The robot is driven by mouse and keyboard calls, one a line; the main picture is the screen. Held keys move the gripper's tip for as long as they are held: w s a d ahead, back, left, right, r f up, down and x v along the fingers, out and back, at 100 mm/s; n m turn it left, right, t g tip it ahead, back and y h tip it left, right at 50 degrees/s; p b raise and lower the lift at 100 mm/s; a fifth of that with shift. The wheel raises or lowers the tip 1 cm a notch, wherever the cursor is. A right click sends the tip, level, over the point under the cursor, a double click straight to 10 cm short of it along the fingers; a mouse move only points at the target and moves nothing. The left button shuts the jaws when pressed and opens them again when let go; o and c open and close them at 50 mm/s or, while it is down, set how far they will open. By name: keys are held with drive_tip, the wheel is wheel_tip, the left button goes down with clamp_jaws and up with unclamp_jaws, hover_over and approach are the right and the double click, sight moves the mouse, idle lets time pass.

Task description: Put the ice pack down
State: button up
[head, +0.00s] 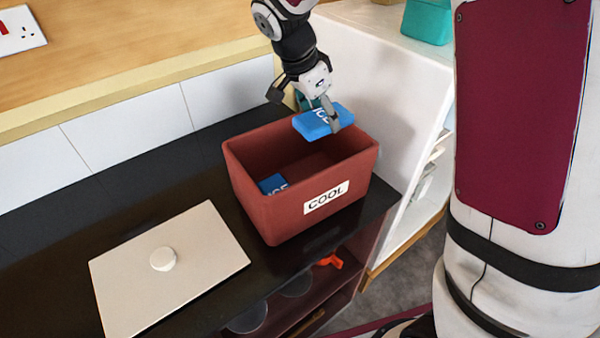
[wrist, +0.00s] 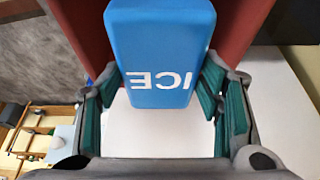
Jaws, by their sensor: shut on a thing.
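A blue ice pack (head: 322,122) marked in white is held in my gripper (head: 331,111) above the right end of a red bin labelled COOL (head: 262,214). In the wrist view the ice pack (wrist: 160,40) reads ICE and sits between the teal pads of my gripper (wrist: 158,92), which is shut on it. A second blue ice pack (head: 273,184) lies inside the bin at its left end. The bin has no lid on it. Part of the bin's floor is hidden by its front wall.
A flat pale lid with a white knob (head: 163,259) lies on the dark counter (head: 190,185) left of the bin. A white shelf unit (head: 385,85) stands behind and right of the bin, with a teal object (head: 428,20) on top. Open shelves lie below the counter.

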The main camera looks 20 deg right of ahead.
wheel_tip(320, 180, down, 18)
drive_tip(key=shift+r+p, duration=0.15)
drive_tip(key=shift+p, duration=0.9)
drive_tip(key=o, duration=1.5)
